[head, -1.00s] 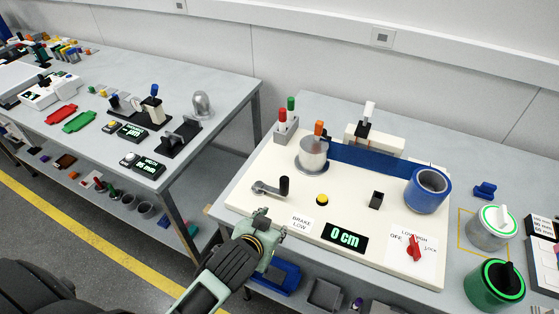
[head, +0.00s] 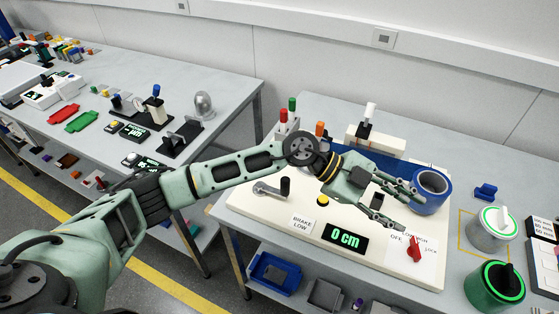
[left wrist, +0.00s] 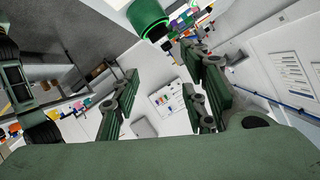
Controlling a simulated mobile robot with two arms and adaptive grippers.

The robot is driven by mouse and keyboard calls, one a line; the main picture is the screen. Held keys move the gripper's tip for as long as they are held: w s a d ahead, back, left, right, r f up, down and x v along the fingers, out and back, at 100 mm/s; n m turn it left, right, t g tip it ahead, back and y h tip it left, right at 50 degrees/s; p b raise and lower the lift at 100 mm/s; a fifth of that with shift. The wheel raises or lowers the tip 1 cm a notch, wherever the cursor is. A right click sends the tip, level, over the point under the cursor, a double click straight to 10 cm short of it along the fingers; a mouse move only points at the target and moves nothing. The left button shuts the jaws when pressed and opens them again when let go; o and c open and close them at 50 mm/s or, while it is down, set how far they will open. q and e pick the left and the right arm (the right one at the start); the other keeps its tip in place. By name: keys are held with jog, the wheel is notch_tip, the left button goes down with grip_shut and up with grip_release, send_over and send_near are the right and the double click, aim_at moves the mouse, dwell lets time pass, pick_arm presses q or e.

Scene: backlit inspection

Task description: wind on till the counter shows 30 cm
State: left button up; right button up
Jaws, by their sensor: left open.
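The counter (head: 346,237) on the white winding board reads 0 cm. The crank (head: 267,189) with its upright black grip is at the board's left, with nothing holding it. The blue web roll (head: 432,190) sits at the right; my arm hides most of the metal take-up spool and much of the blue web. My left gripper (head: 408,208) is open and empty above the right part of the board, left of the roll and above the red selector knob (head: 414,249). Its spread fingers also show in the left wrist view. My right gripper is not in view.
Red and green posts (head: 287,119) stand behind. A silver canister (head: 491,226) and a green canister (head: 494,286) stand right of the board. The other bench is at the left.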

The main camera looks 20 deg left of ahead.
pick_arm(q)
jog(key=w+a+f+n+y, duration=0.1)
jog(key=w+a+f+y, duration=0.15)
jog(key=a, duration=0.35)
jog(key=w+a+f+y, duration=0.2)
jog(key=a+f+y, duration=0.15)
jog(key=a, duration=0.25)
jog(key=n+y, duration=0.4)
jog(key=y, duration=0.3)
send_near(279, 192)
notch_tip(279, 192, down, 6)
jog(key=b, duration=0.5)
jog(key=shift+d+b, duration=0.15)
jog(key=shift+b, duration=0.15)
jog(key=shift+r+p, duration=0.3)
jog(key=shift+c, duration=0.7)
jog(key=c, duration=0.7)
grip_shut()
jog(key=shift+d, duration=0.2)
jog(key=shift+a, duration=0.2)
